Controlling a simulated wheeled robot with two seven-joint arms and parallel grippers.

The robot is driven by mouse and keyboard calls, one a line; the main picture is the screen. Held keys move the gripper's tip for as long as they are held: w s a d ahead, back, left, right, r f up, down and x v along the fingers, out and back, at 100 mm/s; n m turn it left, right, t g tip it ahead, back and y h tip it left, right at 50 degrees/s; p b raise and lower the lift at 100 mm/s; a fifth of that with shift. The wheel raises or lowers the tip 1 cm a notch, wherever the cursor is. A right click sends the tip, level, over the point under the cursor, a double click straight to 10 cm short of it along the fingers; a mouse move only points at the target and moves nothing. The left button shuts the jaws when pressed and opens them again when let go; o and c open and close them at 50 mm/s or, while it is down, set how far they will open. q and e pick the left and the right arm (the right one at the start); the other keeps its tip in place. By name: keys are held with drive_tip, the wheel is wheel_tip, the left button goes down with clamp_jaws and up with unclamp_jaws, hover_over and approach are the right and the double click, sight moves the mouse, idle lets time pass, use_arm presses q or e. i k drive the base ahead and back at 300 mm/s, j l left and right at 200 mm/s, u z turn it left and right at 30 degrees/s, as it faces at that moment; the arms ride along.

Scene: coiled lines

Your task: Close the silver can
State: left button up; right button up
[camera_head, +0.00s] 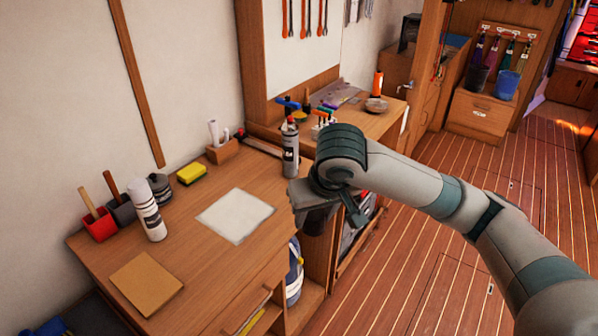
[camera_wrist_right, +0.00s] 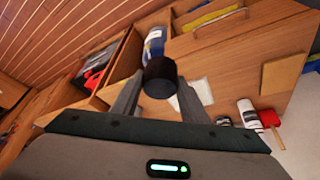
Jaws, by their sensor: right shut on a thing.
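The silver can (camera_head: 290,152) stands upright on the wooden worktop in the head view, near its far right corner. It has a pale top with a small nozzle showing, and no cap on it. My right gripper (camera_head: 316,218) is in front of and below the can in the head view, apart from it, over the worktop's right edge. In the right wrist view my right gripper (camera_wrist_right: 160,80) is shut on a short dark round cap (camera_wrist_right: 160,70). In the head view the cap is hard to make out against the gripper. My left gripper is not in view.
A white spray can (camera_head: 148,211), a red box (camera_head: 98,226), a yellow sponge (camera_head: 191,174) and a pale sheet (camera_head: 235,215) are on the worktop. A blue-and-white container (camera_head: 294,275) stands in the open shelf below. Several small tools stand behind the silver can.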

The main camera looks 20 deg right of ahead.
sight(290, 131)
drive_tip(key=l, duration=1.3)
drive_tip(key=k, duration=0.05)
